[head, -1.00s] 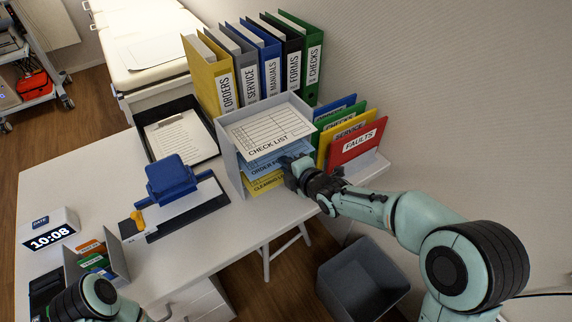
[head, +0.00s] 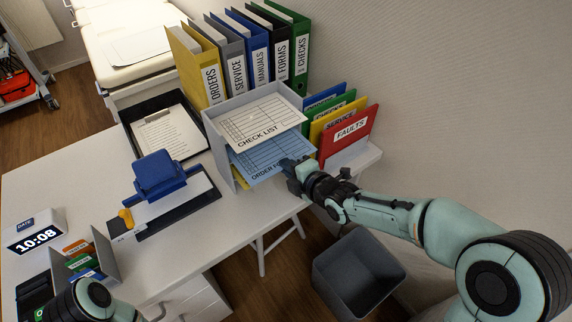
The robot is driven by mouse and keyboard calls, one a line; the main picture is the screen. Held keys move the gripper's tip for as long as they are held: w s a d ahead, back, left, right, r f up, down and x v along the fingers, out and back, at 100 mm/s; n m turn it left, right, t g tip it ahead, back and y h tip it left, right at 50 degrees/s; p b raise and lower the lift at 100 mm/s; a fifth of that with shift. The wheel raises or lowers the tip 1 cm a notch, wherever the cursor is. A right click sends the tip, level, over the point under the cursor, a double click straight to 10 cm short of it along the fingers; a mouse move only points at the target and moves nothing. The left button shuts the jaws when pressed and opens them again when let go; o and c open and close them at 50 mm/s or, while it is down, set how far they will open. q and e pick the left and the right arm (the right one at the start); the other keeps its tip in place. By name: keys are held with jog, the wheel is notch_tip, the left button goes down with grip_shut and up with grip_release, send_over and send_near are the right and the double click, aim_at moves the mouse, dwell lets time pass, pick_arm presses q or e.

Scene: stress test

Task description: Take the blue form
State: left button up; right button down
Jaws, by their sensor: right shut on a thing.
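The blue form (head: 262,163), a sheet with a printed grid and the partly covered title "ORDER", sticks out of the front of the grey paper tray (head: 213,135). My right gripper (head: 293,167) is shut on its right front edge. The white check list (head: 262,119) lies on the level above. A yellow sheet (head: 239,180) shows a little below the blue form; most of it is hidden. My left arm (head: 92,300) shows at the bottom left, but its gripper is out of view.
Colored folders (head: 345,135) stand right of the tray, close to my right gripper. Several binders (head: 238,62) stand behind it. A blue hole punch or stamp (head: 158,176) and a clipboard tray (head: 172,160) are to the left. A grey bin (head: 355,275) stands on the floor below.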

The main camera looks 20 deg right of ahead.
jog(key=s+f+v, duration=0.1)
jog(key=f+v, duration=0.1)
jog(key=v, duration=0.9)
